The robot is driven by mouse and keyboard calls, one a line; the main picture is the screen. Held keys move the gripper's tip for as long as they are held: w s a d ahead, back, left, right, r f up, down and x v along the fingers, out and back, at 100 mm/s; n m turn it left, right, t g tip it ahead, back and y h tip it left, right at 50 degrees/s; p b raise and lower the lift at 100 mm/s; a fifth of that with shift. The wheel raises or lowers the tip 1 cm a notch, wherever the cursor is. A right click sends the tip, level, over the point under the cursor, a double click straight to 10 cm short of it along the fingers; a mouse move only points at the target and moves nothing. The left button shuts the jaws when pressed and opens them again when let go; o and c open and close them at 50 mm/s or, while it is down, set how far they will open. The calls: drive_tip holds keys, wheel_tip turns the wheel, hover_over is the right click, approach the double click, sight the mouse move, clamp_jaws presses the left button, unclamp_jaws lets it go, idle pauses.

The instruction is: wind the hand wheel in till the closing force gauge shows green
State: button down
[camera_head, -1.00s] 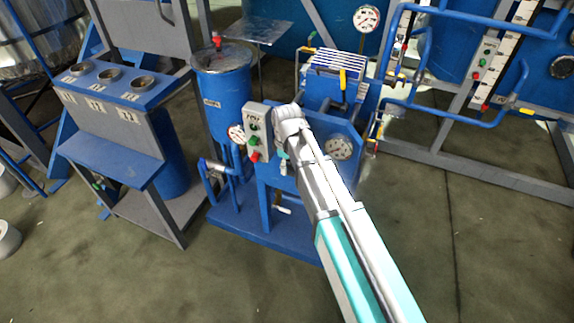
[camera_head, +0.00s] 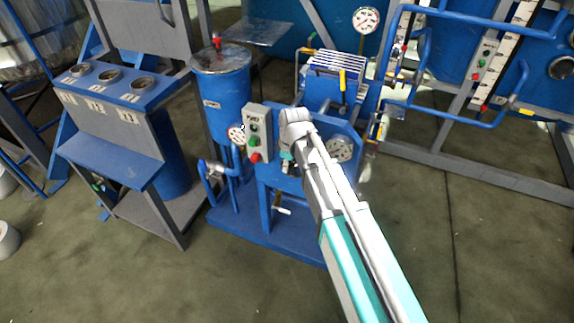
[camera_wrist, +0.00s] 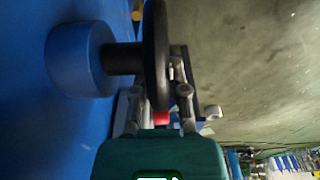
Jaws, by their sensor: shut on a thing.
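In the wrist view the dark hand wheel (camera_wrist: 156,50) shows edge-on, on a dark shaft that runs into a round blue boss (camera_wrist: 78,60) at the left. My gripper (camera_wrist: 160,92) is shut on the wheel's rim, with a finger on either side of it. In the head view my own wrist hides the wheel, at the front of the blue press frame.
A grey button box (camera_head: 257,134) stands close left of my wrist. A second dial (camera_head: 237,134) is beside the blue tank (camera_head: 222,88), and a third (camera_head: 367,19) stands behind. Blue pipe racks (camera_head: 455,118) are at the right. The floor in front is clear.

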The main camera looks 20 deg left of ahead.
drive_tip(key=y, duration=0.1)
drive_tip(key=y+b, duration=0.1)
drive_tip(key=y, duration=0.1)
drive_tip(key=shift+s+d, duration=0.1)
drive_tip(key=shift+d, duration=0.2)
drive_tip(key=shift+r+y+b, duration=0.15)
drive_tip(key=shift+y+b, duration=0.15)
drive_tip(key=shift+y, duration=0.4)
drive_tip(key=shift+r, duration=0.1)
drive_tip(key=c, duration=0.6)
unclamp_jaws()
drive_tip(key=shift+c, duration=0.2)
drive_tip(key=shift+a, duration=0.1)
